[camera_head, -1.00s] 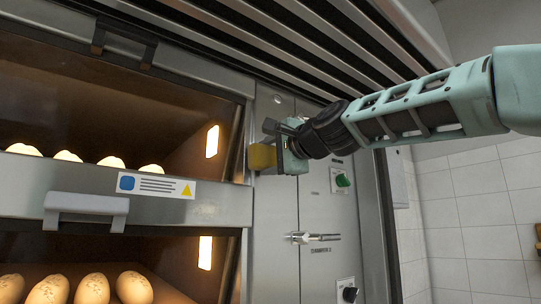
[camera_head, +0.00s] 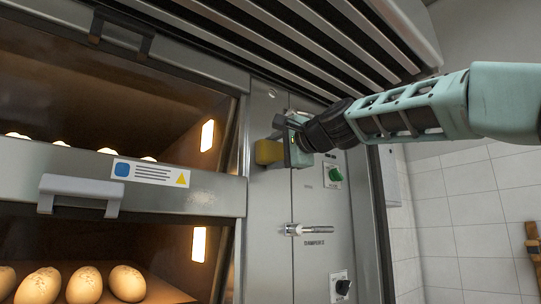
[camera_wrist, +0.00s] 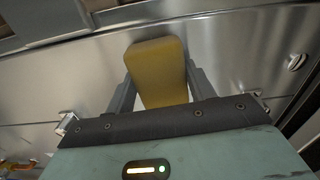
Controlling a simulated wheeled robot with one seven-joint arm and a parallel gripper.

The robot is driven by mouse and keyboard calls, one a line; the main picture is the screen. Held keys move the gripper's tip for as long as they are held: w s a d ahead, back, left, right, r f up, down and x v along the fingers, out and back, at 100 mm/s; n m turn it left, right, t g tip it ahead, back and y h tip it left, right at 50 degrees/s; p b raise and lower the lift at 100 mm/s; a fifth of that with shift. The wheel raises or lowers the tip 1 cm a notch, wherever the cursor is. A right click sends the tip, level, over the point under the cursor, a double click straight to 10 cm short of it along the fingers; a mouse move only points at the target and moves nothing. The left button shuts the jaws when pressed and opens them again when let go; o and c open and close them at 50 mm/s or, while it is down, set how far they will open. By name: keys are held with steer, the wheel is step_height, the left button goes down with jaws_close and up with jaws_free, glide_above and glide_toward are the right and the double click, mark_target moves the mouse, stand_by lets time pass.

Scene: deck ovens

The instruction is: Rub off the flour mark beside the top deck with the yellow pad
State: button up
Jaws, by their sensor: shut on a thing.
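My gripper (camera_head: 284,150) is shut on the yellow pad (camera_head: 268,151) beside the top deck, in front of the steel side panel (camera_head: 268,210). In the wrist view the yellow pad (camera_wrist: 158,70) stands upright between the two fingers. The pad is at or close against the panel; I cannot tell for sure that it touches. No flour mark shows in either view; the pad and gripper cover part of the panel.

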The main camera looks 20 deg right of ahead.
mark_target(265, 148)
steer(key=shift+a+r, duration=0.1)
steer(key=shift+a+r+p, duration=0.1)
steer(key=shift+a+p, duration=0.2)
steer(key=shift+p, duration=0.2)
steer(key=shift+s+a+p, duration=0.2)
steer(key=shift+a+p, duration=0.2)
steer(key=shift+a, duration=0.15)
steer(key=shift+s+a+p, duration=0.15)
steer(key=shift+a+p, duration=0.25)
steer(key=shift+a, duration=0.15)
steer(key=shift+s+a+f, duration=0.1)
steer(key=shift+a+f, duration=0.1)
steer(key=shift+a, duration=0.3)
steer(key=shift+s+f, duration=0.15)
steer(key=shift+s, duration=0.3)
steer(key=shift+r+b+v, duration=0.2)
steer(key=shift+b+v, duration=0.75)
steer(key=shift+v, duration=1.6)
steer(key=shift+d, duration=0.2)
